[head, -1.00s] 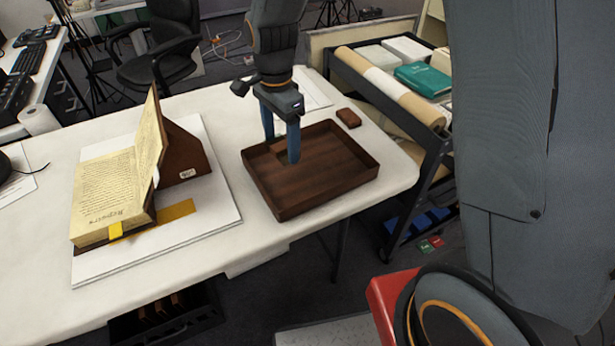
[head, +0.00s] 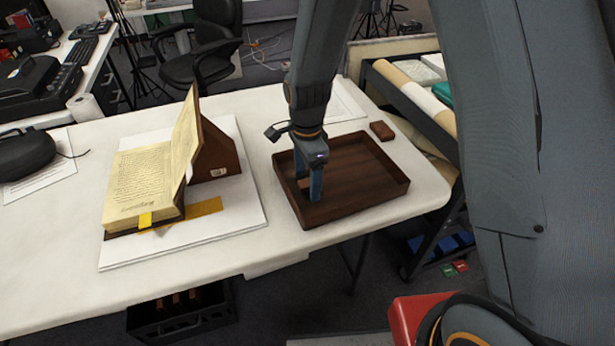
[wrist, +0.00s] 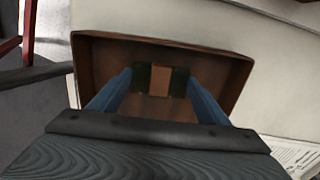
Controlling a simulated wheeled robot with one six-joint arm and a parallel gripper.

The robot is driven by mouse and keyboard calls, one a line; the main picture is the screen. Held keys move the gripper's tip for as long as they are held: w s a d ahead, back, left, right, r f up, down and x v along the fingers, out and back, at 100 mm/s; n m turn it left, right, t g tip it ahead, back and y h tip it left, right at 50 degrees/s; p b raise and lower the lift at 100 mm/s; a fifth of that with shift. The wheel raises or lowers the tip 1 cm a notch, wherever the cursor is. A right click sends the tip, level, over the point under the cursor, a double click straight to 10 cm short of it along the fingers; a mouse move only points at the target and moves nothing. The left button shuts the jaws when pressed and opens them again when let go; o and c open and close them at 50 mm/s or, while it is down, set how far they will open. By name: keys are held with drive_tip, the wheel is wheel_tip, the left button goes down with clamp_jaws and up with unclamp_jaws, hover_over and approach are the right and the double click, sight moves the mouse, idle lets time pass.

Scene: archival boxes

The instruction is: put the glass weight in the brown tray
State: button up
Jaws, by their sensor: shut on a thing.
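The brown tray (head: 385,194) is a shallow dark wooden tray near the table's right end. My gripper (head: 309,188) points down over its left part, its blue fingertips appearing inside the rim; their exact height above the floor is unclear. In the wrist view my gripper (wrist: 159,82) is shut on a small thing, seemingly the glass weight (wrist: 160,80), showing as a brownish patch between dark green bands. The tray (wrist: 240,70) surrounds it there. The head view does not clearly show the held thing.
A small brown block (head: 382,131) lies behind the tray. An open book (head: 145,185) rests against a brown wedge support (head: 216,155) on a white board (head: 240,215) to the left. A shelved cart (head: 412,100) stands right of the table.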

sight(307, 182)
drive_tip(key=shift+f, duration=0.15)
drive_tip(key=o, duration=1.2)
drive_tip(key=shift+o, duration=0.2)
wheel_tip(307, 182, up, 12)
drive_tip(key=b, duration=0.1)
drive_tip(key=s+d+n, duration=1.4)
drive_tip(key=d, duration=0.1)
drive_tip(key=shift+s+d+f, duration=0.15)
drive_tip(key=shift+s+d, duration=0.25)
